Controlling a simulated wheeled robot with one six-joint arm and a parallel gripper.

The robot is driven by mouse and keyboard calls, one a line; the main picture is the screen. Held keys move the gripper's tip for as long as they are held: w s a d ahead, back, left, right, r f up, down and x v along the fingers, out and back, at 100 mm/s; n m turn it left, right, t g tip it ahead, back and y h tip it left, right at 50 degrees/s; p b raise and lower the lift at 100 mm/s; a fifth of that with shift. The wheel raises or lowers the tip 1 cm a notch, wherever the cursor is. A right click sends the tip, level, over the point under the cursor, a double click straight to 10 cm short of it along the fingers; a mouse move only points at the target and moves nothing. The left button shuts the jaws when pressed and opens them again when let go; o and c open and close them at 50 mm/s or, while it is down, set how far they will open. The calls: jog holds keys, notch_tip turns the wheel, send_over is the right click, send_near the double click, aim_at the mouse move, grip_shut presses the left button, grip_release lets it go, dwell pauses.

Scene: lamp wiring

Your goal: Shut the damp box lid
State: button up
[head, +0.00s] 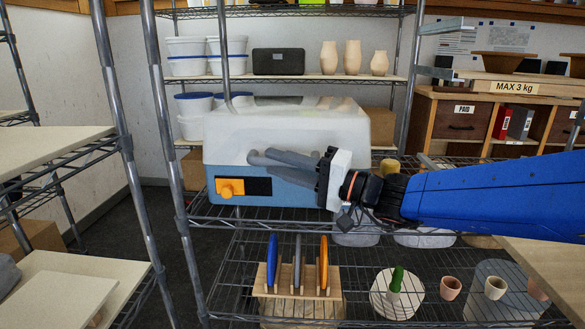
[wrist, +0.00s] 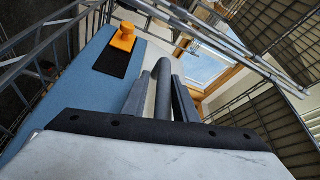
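The damp box (head: 300,188) stands on a wire shelf, with a blue base and a whitish, translucent lid (head: 235,135). The lid appears down on the base; I cannot tell if a small gap is left. An orange latch (head: 230,187) on a black plate is at the front; it also shows in the wrist view (wrist: 123,37). My gripper (head: 268,158) is in front of the lid, pointing left. In the wrist view, its fingers (wrist: 162,85) stand apart on either side of a grey bar-shaped handle (wrist: 164,80). A firm hold on the bar is not visible.
Shelf posts (head: 165,110) rise close to the box's left. A wooden rack (head: 300,279) with coloured discs and several small pots (head: 450,287) stand on the shelf below. Tubs and vases (head: 352,57) are behind.

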jog(key=v, duration=1.7)
jog(key=shift+d, duration=0.2)
jog(key=shift+s+f, duration=0.1)
jog(key=shift+s, duration=0.05)
jog(key=s+d+f+n+g+h, duration=0.1)
jog(key=s+f+g+h, duration=0.1)
jog(key=s+f+h, duration=0.35)
jog(key=s+f+g+h, duration=0.3)
jog(key=s+f, duration=0.3)
jog(key=f, duration=0.5)
jog(key=s+d+f+t+h, duration=0.1)
jog(key=d+h, duration=0.3)
jog(key=d, duration=0.4)
jog(key=s+d+f+t+h, duration=0.1)
jog(key=d+f+h, duration=0.2)
jog(key=d+h, duration=0.2)
jog(key=d, duration=0.3)
jog(key=shift+s+d+f, duration=0.3)
jog(key=shift+d+f, duration=0.05)
